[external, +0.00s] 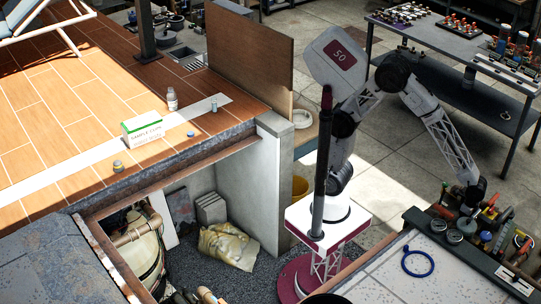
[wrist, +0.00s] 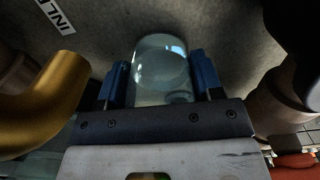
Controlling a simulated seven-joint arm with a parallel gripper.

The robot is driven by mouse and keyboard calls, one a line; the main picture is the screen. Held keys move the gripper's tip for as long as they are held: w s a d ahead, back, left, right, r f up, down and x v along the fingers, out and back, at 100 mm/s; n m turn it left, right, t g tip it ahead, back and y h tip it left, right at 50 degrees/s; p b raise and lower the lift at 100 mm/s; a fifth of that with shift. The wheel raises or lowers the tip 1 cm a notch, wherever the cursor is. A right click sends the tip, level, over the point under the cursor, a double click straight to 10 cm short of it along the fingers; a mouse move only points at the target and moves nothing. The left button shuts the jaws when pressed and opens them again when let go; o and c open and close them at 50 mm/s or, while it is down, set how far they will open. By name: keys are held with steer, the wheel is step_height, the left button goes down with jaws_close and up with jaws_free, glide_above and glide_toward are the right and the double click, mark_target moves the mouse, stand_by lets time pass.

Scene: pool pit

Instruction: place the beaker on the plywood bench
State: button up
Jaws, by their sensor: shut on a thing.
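The clear glass beaker (wrist: 160,68) is between the two blue fingers of my gripper (wrist: 161,80) in the wrist view, with a finger against each side. My gripper is shut on it. In the external view my arm reaches down at the right, and its end (external: 472,203) is among crowded pipes and fittings. The beaker cannot be made out there. A plywood-coloured surface (external: 309,137), probably the plywood bench, shows partly behind my arm near the centre. An upright plywood panel (external: 250,50) stands beside it.
A white ring-shaped item (external: 302,118) lies on the plywood-coloured surface. In the wrist view, a thick golden pipe (wrist: 45,108) is close at left and dark round parts (wrist: 295,105) are at right. A blue ring (external: 418,262) lies on the pale slab below my arm's end.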

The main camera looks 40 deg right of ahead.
steer(key=shift+f, duration=0.15)
steer(key=o, duration=0.9)
steer(key=shift+o, duration=0.2)
step_height(320, 180, up, 12)
stand_by(0.3)
steer(key=shift+o, duration=0.2)
